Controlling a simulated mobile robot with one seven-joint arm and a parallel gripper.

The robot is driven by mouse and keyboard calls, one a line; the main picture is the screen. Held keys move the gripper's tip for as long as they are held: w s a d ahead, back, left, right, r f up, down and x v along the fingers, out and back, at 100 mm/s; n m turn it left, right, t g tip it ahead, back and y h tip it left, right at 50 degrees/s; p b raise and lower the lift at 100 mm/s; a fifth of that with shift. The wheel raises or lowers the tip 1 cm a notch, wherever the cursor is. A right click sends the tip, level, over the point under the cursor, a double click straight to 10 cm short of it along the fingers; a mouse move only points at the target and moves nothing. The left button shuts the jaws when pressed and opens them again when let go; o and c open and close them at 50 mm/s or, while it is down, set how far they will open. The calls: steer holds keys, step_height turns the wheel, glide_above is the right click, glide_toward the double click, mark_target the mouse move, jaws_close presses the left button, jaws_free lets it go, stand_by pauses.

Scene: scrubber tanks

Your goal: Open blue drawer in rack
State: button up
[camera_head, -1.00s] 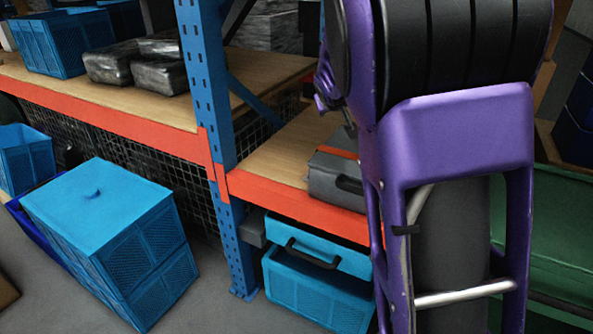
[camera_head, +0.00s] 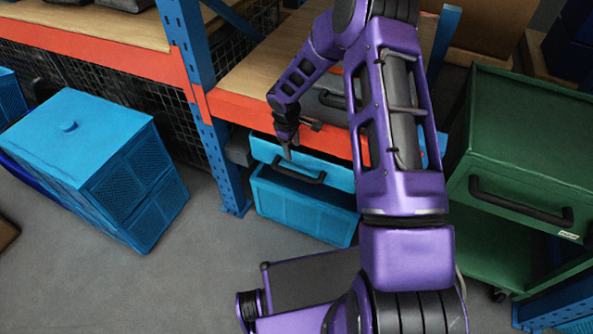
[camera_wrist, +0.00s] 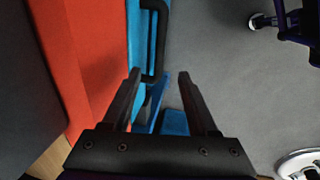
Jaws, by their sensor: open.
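The blue drawer (camera_head: 325,174) sits under the orange shelf beam of the rack, with a black bar handle (camera_head: 298,174) on its front. It looks shut. My gripper (camera_head: 287,152) points down at the drawer front, by the handle. In the wrist view my gripper (camera_wrist: 158,78) is open, with its two black fingers apart. The handle (camera_wrist: 161,40) runs toward the gap between the fingertips, and its near end lies close to the left finger. The drawer front (camera_wrist: 136,35) is left of the handle. I cannot tell whether a finger touches the handle.
The orange beam (camera_head: 240,109) lies just above the drawer. A grey case (camera_head: 325,105) rests on the wooden shelf. A blue rack post (camera_head: 192,85) stands left of the drawer, with blue crates (camera_head: 85,130) beyond it. A green cart (camera_head: 530,130) is at right. Grey floor is clear in front.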

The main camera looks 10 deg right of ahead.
mark_target(297, 173)
steer(key=f, duration=0.5)
steer(key=w+d+f+b, duration=0.1)
steer(key=f, duration=0.4)
steer(key=w+f, duration=0.1)
steer(key=f, duration=0.5)
steer(key=shift+w+d, duration=0.25)
steer(key=shift+d, duration=0.1)
jaws_close()
stand_by(0.6)
